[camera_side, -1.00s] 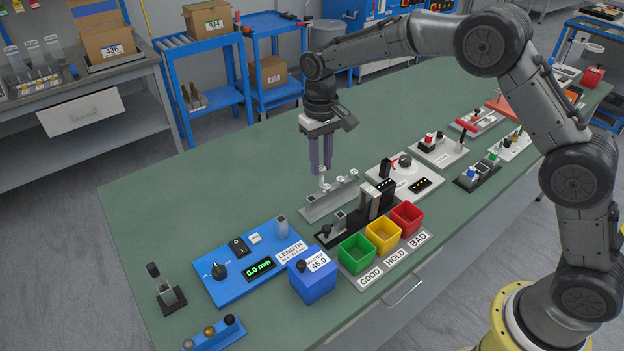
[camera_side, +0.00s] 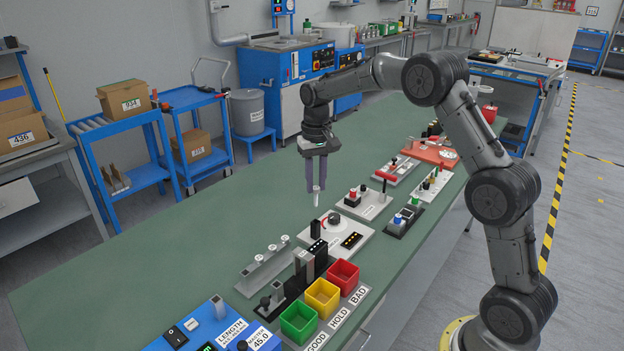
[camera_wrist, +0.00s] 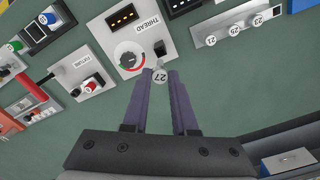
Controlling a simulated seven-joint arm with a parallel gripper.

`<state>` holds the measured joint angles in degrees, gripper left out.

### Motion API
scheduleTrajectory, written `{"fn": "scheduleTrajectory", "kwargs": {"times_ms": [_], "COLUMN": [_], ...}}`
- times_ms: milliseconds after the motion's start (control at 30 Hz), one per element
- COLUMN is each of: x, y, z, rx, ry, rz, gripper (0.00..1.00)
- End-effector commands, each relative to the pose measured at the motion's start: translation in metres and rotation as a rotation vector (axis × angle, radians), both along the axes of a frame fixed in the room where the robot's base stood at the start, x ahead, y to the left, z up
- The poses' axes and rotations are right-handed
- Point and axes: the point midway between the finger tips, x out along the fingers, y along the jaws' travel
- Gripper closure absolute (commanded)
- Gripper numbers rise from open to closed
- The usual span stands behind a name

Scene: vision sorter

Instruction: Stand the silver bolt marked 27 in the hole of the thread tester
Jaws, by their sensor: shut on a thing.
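My gripper (camera_side: 316,188) is shut on the silver bolt (camera_side: 316,198), which hangs upright below the fingertips, clear of the table. The thread tester (camera_side: 333,239) is a pale plate with a dial, a black block and a dark display. In the side view, it lies below the bolt and nearer the camera. I cannot make out the hole.
A grey rack (camera_side: 262,268) with several bolts stands left of the tester; its heads 21, 25 and 23 show in the wrist view. Green (camera_side: 299,322), yellow (camera_side: 322,297) and red (camera_side: 344,275) bins stand in front. Bare green table lies behind.

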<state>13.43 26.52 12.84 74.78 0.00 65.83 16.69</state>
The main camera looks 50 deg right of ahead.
Motion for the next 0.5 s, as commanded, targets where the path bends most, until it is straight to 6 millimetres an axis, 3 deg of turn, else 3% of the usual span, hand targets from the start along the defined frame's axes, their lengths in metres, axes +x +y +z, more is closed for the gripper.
{"fn": "scheduleTrajectory", "kwargs": {"times_ms": [500], "x": [0.000], "y": [0.001], "z": [-0.039], "rx": [0.001], "ry": [0.001], "rz": [0.001], "gripper": [1.00]}}
